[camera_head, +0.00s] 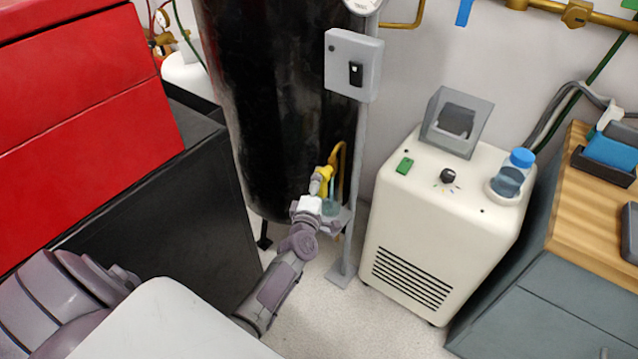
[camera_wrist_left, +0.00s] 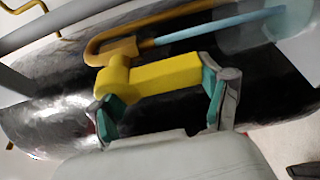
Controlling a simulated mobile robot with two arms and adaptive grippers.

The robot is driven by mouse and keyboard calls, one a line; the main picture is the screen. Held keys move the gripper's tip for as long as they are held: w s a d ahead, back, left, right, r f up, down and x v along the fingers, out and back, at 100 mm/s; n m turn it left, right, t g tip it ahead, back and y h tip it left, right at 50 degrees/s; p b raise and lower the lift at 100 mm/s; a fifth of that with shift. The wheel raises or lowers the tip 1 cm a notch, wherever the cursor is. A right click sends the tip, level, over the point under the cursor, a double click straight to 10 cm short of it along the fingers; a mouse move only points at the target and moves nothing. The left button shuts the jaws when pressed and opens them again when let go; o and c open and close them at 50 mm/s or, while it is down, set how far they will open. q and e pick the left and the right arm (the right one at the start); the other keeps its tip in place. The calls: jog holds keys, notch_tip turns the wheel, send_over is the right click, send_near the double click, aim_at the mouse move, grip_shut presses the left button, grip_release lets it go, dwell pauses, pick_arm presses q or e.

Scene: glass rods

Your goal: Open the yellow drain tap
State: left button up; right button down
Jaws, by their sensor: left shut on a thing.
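The yellow drain tap (camera_head: 325,171) sits low on the front of the black tank (camera_head: 268,100). In the left wrist view the tap (camera_wrist_left: 165,75) is a thick yellow bar joined to a brass-coloured curved pipe (camera_wrist_left: 113,47). My left gripper (camera_head: 317,186) is at the tap, and its fingers hide part of it in the head view. In the left wrist view the green pads of my left gripper (camera_wrist_left: 160,102) stand at both ends of the yellow bar, shut on it. My right gripper is in neither view.
A clear cup (camera_head: 331,207) stands on a small bracket beside the tap. A grey post (camera_head: 358,190) with a switch box (camera_head: 353,65) rises just right. A cream chiller unit (camera_head: 440,220) stands farther right, a red and black cabinet (camera_head: 150,215) left. Some floor (camera_head: 320,300) is clear.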

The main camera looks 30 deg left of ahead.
pick_arm(q)
jog(key=o, duration=1.7)
jog(key=shift+c, duration=0.2)
jog(key=shift+s, duration=0.1)
jog(key=v, duration=1.2)
jog(key=shift+r, duration=0.1)
